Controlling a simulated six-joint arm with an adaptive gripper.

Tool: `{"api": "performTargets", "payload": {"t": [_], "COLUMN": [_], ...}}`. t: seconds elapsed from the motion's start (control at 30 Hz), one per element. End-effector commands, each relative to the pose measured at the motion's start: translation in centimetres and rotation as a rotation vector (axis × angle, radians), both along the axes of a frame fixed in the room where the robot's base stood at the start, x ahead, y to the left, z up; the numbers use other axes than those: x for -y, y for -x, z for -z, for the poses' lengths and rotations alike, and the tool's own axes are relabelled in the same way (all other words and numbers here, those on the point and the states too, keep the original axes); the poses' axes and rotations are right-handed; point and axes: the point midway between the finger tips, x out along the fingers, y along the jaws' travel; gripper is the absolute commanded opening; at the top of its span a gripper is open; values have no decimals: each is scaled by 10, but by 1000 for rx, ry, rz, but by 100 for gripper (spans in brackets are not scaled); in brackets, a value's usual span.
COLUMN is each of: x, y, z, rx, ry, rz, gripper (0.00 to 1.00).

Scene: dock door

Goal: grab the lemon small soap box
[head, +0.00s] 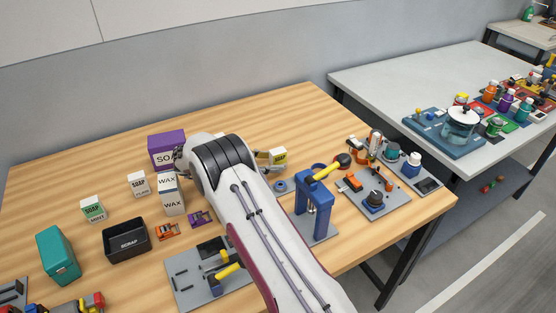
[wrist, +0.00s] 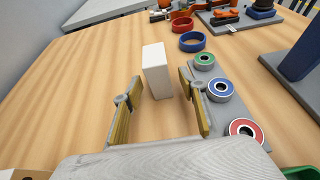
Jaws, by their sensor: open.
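The lemon small soap box (head: 279,157) is a small white box with a yellow label, standing just right of my arm in the head view. Its flavour word is too small to read. In the wrist view, a plain white box (wrist: 156,68) stands upright on the wood, its label not showing. My gripper (wrist: 154,88) is open, one finger on each side of the line to this box. The box is at or just beyond the fingertips, with visible gaps on both sides. In the head view my arm hides most of the gripper.
A tray with green, blue and red bearings (wrist: 220,89) lies close by the right finger. Blue (wrist: 192,41) and red rings lie beyond. Other soap (head: 138,183) and wax boxes (head: 173,197) stand left of my arm.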

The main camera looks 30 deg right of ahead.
Motion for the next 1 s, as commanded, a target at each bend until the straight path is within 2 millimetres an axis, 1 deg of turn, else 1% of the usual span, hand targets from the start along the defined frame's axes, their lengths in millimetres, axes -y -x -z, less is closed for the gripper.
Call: {"api": "performTargets", "payload": {"t": [0.03, 0.13, 0.3, 0.83, 0.87, 0.9, 0.97, 1.0], "x": [7, 17, 27, 29, 29, 29, 29, 29], "y": [1, 2, 2, 2, 2, 2, 2, 2], "z": [3, 8, 12, 12, 12, 12, 12, 12], "rx": [-2, -2, -1, 0, 0, 0, 0, 0], "ry": [0, 0, 0, 0, 0, 0, 0, 0], "rz": [1, 2, 0, 0, 0, 0, 0, 0], "gripper": [42, 42, 42, 42, 39, 29, 13, 3]}}
